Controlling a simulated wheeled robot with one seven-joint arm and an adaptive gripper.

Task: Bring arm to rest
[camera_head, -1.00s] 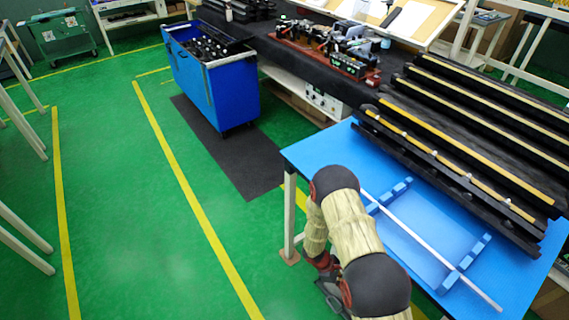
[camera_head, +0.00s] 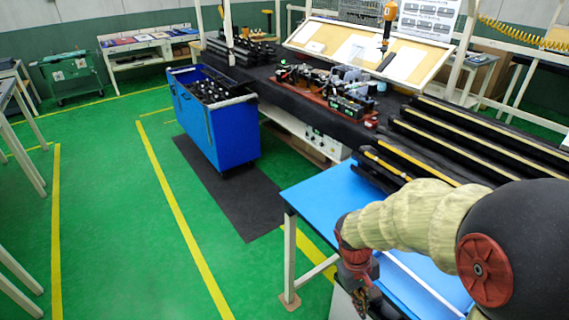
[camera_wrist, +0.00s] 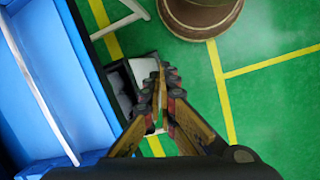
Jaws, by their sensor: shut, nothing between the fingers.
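My arm reaches in from the right in the head view, its cream sleeve over the near part of the blue table (camera_head: 318,200). My gripper (camera_head: 362,300) hangs down at the table's front left edge, partly cut off by the frame bottom. In the wrist view my gripper (camera_wrist: 160,88) is shut, its fingers together with nothing between them. The blue table top (camera_wrist: 50,60) lies to the left of the fingers there, and a white rod (camera_wrist: 45,85) lies on it.
Black rails with yellow strips (camera_head: 480,125) lie on the table's far side. Green floor with yellow lines (camera_head: 110,210) is open to the left.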

